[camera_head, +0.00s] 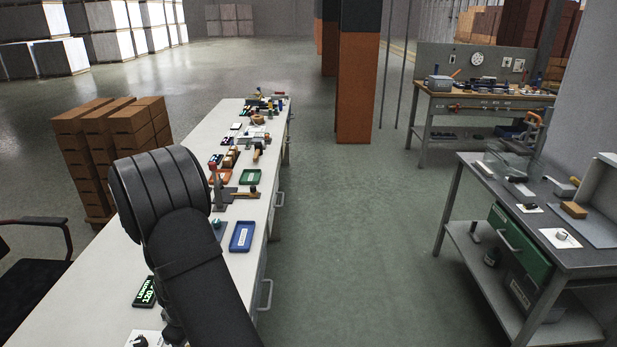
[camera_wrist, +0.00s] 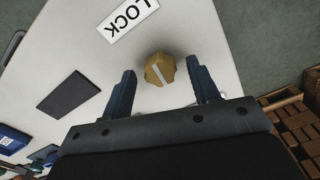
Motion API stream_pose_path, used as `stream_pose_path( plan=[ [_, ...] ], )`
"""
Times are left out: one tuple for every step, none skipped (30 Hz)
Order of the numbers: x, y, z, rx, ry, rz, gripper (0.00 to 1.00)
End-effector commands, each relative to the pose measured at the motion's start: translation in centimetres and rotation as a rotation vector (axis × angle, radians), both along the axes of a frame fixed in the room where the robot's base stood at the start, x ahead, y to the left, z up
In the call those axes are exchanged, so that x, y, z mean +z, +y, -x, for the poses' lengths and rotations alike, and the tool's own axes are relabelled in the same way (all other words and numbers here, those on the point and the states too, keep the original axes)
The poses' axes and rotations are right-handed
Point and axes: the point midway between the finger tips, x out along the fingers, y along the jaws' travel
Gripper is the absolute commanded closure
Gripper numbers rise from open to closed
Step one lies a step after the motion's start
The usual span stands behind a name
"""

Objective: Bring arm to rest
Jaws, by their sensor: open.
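My arm shows in the head view as a dark, bent limb over the near part of the long white bench (camera_head: 90,275); the gripper itself is out of sight there. In the wrist view my gripper (camera_wrist: 163,85) has its two blue-grey fingers well apart. A yellowish-brown knob-like object with a pale stripe (camera_wrist: 160,69) shows between and just beyond the fingertips. No contact with it is visible. The white bench top also fills the middle of the wrist view (camera_wrist: 210,45).
A label reading "LOCK" (camera_wrist: 128,18) and a dark flat plate (camera_wrist: 68,95) lie near the knob. A blue tray (camera_head: 241,237), a green tray (camera_head: 249,177) and a lit display (camera_head: 145,291) are on the bench. Brick stacks (camera_head: 110,145) stand left; the floor aisle right is clear.

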Motion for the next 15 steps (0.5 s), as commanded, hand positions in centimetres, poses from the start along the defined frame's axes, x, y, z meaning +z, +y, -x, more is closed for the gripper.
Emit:
stream_pose_path(
  plan=[
    [0.0, 0.0, -0.01, 0.038, 0.0, 0.0, 0.45],
    [0.0, 0.0, -0.01, 0.063, 0.0, 0.0, 0.45],
    [0.0, 0.0, -0.01, 0.096, 0.0, 0.0, 0.45],
    [0.0, -0.01, -0.02, 0.12, 0.0, 0.0, 0.45],
    [0.0, -0.01, -0.02, 0.144, 0.0, 0.0, 0.45],
    [0.0, -0.01, -0.02, 0.174, 0.0, 0.0, 0.45],
    [0.0, -0.01, -0.02, 0.194, 0.0, 0.0, 0.45],
    [0.0, -0.01, -0.02, 0.214, 0.0, 0.0, 0.45],
    [0.0, -0.01, -0.03, 0.239, 0.0, 0.0, 0.45],
    [-0.01, -0.01, -0.02, 0.255, 0.0, 0.0, 0.45],
    [0.0, 0.0, -0.03, 0.271, 0.0, 0.0, 0.45],
    [0.0, -0.01, -0.03, 0.288, 0.0, 0.0, 0.45],
    [0.0, 0.0, -0.03, 0.3, 0.0, 0.0, 0.45],
    [-0.01, -0.01, -0.03, 0.309, 0.0, 0.0, 0.45],
    [-0.01, -0.01, -0.03, 0.32, 0.0, 0.0, 0.45]
  ],
)
